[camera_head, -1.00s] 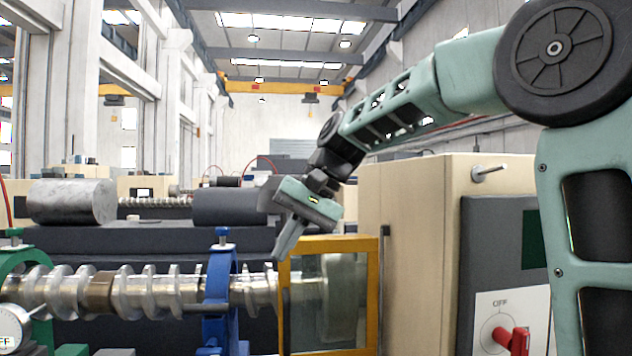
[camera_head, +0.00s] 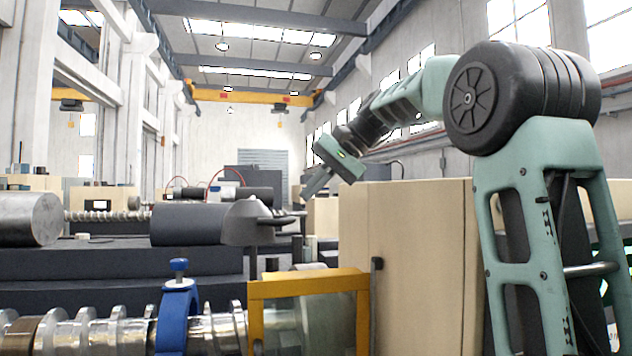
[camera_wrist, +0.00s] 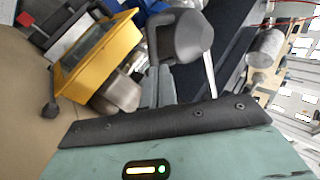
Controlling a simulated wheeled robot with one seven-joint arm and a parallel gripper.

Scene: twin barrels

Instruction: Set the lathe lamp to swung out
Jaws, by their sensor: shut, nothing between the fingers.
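The lathe lamp (camera_head: 250,222) has a grey cone-shaped shade on a dark arm. It stands above and behind the yellow-framed guard in the head view. In the wrist view the lamp's grey shade (camera_wrist: 187,36) shows at the top, just beyond the fingers. My gripper (camera_head: 306,197) is shut and empty. In the head view it points down and left, above and to the right of the shade, with a visible gap in the picture. How far apart they are in depth I cannot tell. The lamp's mount is partly hidden behind the guard.
The yellow-framed guard (camera_head: 308,283) sits over the shiny crankshaft (camera_head: 90,333), which a blue steady rest (camera_head: 178,310) holds. The beige headstock cabinet (camera_head: 405,260) stands at the right, below my arm. A dark cylinder (camera_head: 190,224) lies behind the lamp.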

